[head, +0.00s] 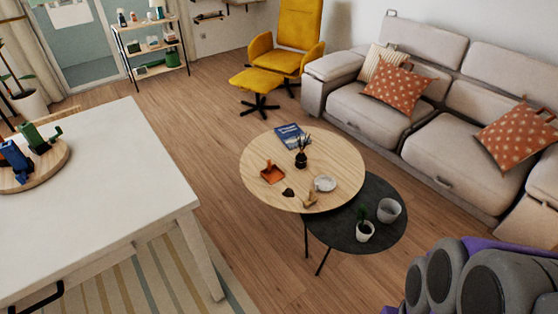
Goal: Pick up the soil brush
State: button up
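A small tan wooden piece (310,200) stands near the front edge of the round wooden coffee table (262,145). It may be the soil brush, but it is too small to be sure. Beside it on the same table are a small dark object (288,193), an orange tray or scoop (272,173) and a pale grey round dish (325,184). My gripper is not in view; only grey and purple parts that look like my arm show at the bottom right.
A blue book (292,136) and a dark reed diffuser (301,159) are also on the wooden table. A lower black table (385,240) holds a potted plant (365,231) and grey cup (389,210). A sofa (440,155) is right; a white table (110,190) left. Floor between is clear.

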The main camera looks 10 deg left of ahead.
aim_at(312, 200)
jog(key=u, duration=0.5)
jog(key=i+l+u, duration=0.15)
jog(key=u, duration=0.25)
jog(key=i+l+u, duration=0.15)
jog(key=u, duration=0.2)
jog(key=i+l+u, duration=0.1)
jog(key=l+u, duration=0.3)
jog(key=i+l+u, duration=0.1)
jog(key=u, duration=0.3)
jog(key=i+l, duration=0.1)
jog(key=l, duration=0.5)
jog(key=i+l+u, duration=0.15)
jog(key=l, duration=0.45)
jog(key=k+j, duration=0.05)
jog(key=k, duration=0.05)
